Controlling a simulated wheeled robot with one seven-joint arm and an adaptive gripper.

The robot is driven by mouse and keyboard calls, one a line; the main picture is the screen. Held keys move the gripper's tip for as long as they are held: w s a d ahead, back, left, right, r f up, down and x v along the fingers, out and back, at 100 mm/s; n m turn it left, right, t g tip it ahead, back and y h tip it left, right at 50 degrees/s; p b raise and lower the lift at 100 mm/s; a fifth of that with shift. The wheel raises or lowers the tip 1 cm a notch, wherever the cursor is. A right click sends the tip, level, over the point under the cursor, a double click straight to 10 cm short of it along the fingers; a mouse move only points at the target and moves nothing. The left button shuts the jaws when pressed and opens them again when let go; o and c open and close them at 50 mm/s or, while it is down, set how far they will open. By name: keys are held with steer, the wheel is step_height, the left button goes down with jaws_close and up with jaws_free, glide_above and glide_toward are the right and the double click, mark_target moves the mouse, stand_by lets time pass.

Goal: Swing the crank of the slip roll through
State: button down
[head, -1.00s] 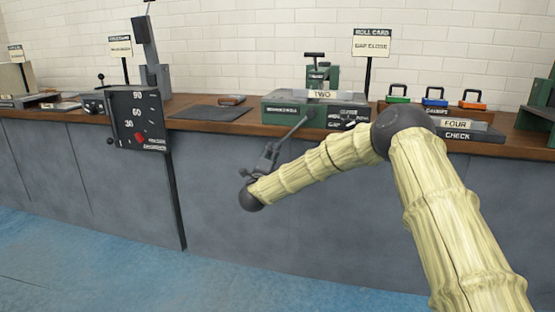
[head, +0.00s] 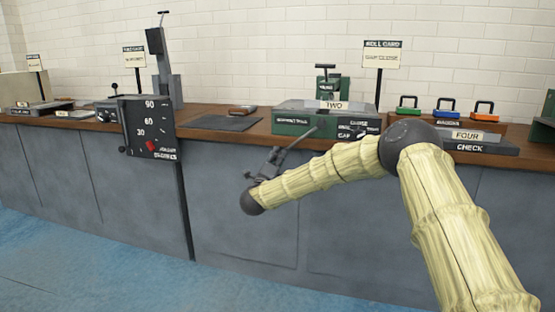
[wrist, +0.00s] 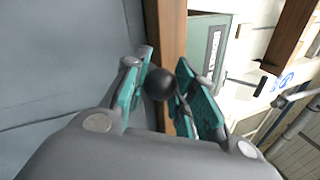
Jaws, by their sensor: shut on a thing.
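The slip roll (head: 292,124) is the green machine marked TWO on the bench. Its grey crank (head: 301,138) slants down and left in front of the bench edge. My gripper (head: 277,155) is at the crank's lower end in the head view. In the wrist view my gripper (wrist: 169,88) has its teal-lined fingers on both sides of a round black crank knob (wrist: 159,84), shut on it. The crank's shaft is hidden behind the knob in the wrist view.
A dial board (head: 150,127) with a red marker stands at the bench front, left of the slip roll. Blue floor (head: 90,250) is clear in front.

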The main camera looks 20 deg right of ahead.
steer(key=c, duration=1.1)
jaws_free()
steer(key=shift+r, duration=0.15)
steer(key=shift+s+a+f, duration=0.2)
steer(key=v, duration=1.1)
steer(key=shift+s+f, duration=0.1)
steer(key=shift+s, duration=0.05)
steer(key=shift+a, duration=0.1)
